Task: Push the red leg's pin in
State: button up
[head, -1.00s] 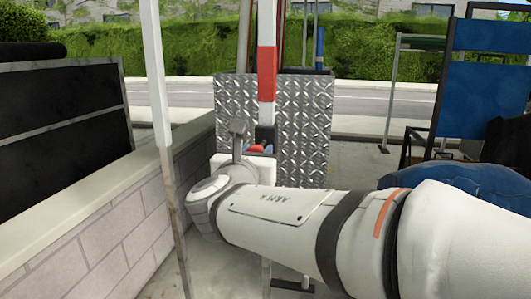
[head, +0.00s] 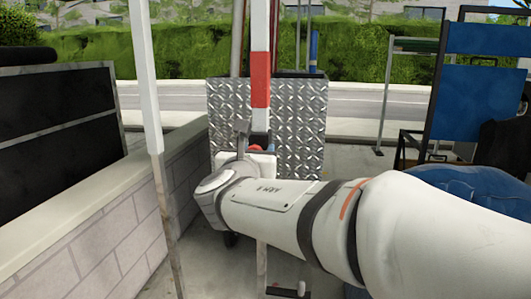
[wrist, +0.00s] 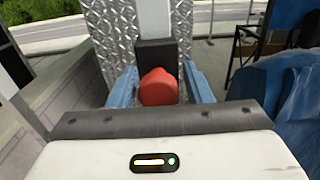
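The red leg (head: 260,80) is an upright pole with a red band between white parts, in the middle of the head view. Its pin has a round red knob (wrist: 158,88), seated in front of a black bracket (wrist: 156,55) on the leg in the wrist view. A little of the knob also shows in the head view (head: 255,148). My gripper (wrist: 161,86) has its two blue fingers apart, one on each side of the knob. Narrow gaps seem to show beside the knob. The pin's shaft is hidden behind the knob.
A diamond-plate metal box (head: 300,115) stands behind the leg. A white pole (head: 143,75) stands at left, before a low block wall (head: 110,240). Blue bundled material (head: 465,185) and a blue panel (head: 480,90) are at right.

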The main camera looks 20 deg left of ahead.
jog(key=shift+o, duration=0.8)
jog(key=shift+s+a, duration=0.1)
jog(key=shift+s, duration=0.05)
jog(key=s+p, duration=0.1)
jog(key=s, duration=0.6)
jog(key=shift+s+d, duration=0.4)
jog(key=shift+p, duration=0.3)
jog(key=d+m+g+h+p, duration=0.75)
jog(key=d+m+p, duration=0.7)
jog(key=d, duration=1.05)
jog(key=s+d+r+m+g+y+p, duration=0.1)
jog(key=s+d+m+g+y+p, duration=0.2)
jog(key=s+m+p, duration=0.3)
jog(key=s+d+r+m+g+y+p, duration=0.1)
jog(key=s+d+m+g+y+p, duration=0.2)
jog(key=m, duration=1.3)
jog(key=s+d+g+p, duration=0.2)
jog(key=s+p, duration=0.1)
jog(key=s, duration=0.1)
jog(key=shift+s+d, duration=0.3)
jog(key=shift+d, duration=0.05)
